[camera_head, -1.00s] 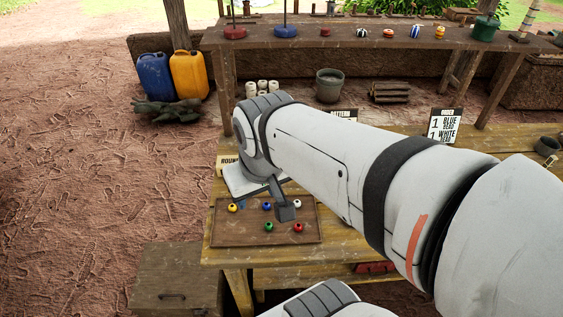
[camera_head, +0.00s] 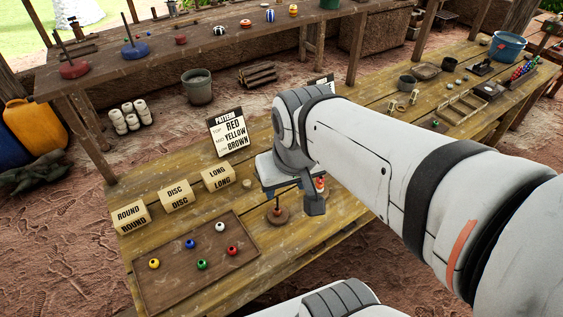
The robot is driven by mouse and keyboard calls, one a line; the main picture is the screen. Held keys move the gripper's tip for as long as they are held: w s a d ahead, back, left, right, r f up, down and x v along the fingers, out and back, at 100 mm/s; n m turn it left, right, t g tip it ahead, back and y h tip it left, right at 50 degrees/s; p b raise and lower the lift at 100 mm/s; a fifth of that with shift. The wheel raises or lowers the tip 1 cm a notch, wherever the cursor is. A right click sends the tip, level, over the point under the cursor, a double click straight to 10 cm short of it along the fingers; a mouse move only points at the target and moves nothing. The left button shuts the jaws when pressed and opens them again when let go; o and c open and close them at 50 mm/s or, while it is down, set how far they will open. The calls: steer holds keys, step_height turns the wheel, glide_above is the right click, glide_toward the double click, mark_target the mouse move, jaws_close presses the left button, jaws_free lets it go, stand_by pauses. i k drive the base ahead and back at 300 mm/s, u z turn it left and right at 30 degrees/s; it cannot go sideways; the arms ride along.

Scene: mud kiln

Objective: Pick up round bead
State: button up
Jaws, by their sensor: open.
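Several small round beads lie apart on a brown tray (camera_head: 165,288) on the wooden table: yellow (camera_head: 153,264), blue (camera_head: 190,243), white (camera_head: 220,226), green (camera_head: 201,265) and red (camera_head: 232,250). My gripper (camera_head: 291,198) is open, to the right of the tray. In the picture it overlaps a small stand with a round brown base (camera_head: 278,215) and a thin rod. A red and white item (camera_head: 320,185) shows partly behind a finger. I see nothing held, though the arm hides part of the jaws.
Blocks labelled ROUND (camera_head: 131,217), DISC (camera_head: 176,195) and LONG (camera_head: 217,177) stand behind the tray. A pattern sign (camera_head: 228,132) reads red, yellow, brown. A raised shelf (camera_head: 160,65) holds beads and rods. The table's right part carries a wire rack (camera_head: 460,107) and bowls.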

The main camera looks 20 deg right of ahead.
mark_target(154, 263)
steer(key=z, duration=0.3)
steer(key=k, duration=0.5)
steer(key=u, duration=1.15)
steer(key=i, duration=0.4)
steer(key=u, duration=0.15)
